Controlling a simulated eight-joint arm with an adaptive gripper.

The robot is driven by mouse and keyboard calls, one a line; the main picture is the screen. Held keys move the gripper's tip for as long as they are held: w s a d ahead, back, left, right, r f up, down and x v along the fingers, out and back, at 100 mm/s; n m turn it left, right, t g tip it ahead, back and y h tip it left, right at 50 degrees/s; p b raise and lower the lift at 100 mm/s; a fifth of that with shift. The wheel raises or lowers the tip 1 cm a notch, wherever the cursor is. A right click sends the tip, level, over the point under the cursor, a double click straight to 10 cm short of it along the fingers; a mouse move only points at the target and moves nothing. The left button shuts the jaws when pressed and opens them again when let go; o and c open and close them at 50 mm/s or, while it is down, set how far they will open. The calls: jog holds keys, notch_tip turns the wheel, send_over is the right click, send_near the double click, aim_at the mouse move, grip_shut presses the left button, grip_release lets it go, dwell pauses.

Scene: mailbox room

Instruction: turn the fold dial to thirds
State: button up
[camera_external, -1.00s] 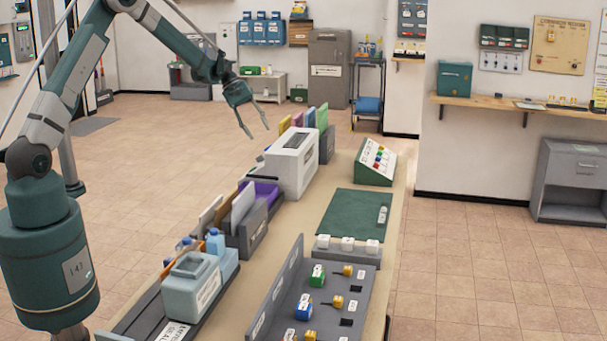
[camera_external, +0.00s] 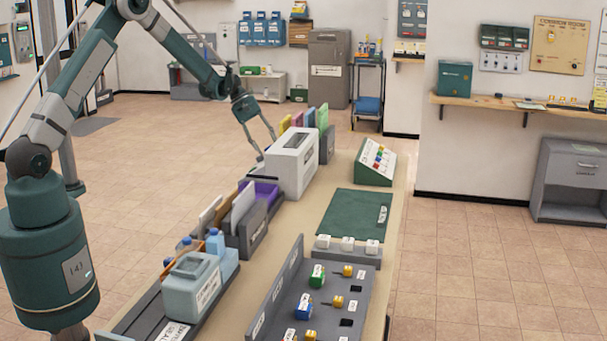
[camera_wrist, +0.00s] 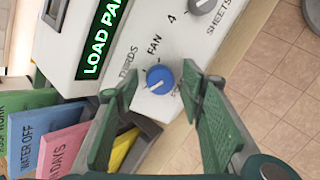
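The fold dial is a round blue knob (camera_wrist: 159,79) on the white machine's face in the wrist view. Its white pointer mark is on the knob's lower-left side. Labels around it include "FAN" above and a partly covered word ending in "RDS" to the left; another label to the lower right is mostly hidden. My gripper (camera_wrist: 158,88) is open, with one green finger on each side of the knob and a gap to it. In the external view my gripper (camera_external: 266,146) is at the left end of the white machine (camera_external: 293,160), whose dial is hidden there.
A grey knob (camera_wrist: 201,5) marked "SHEETS" and a green display (camera_wrist: 104,35) reading "LOAD PA…" are near the dial. Coloured folders (camera_wrist: 48,140) stand close below the left finger.

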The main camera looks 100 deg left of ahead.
jog(key=c, duration=0.9)
jog(key=shift+m+b, duration=0.3)
jog(key=shift+m, duration=0.1)
jog(key=m+b, duration=0.2)
jog(key=m, duration=0.3)
jog(key=shift+d+f+g+b, duration=0.1)
jog(key=shift+g+b, duration=0.3)
jog(key=m+y+b, duration=0.1)
jog(key=m+b, duration=0.1)
jog(key=m, duration=0.3)
jog(key=shift+m, duration=0.3)
jog(key=o, duration=0.9)
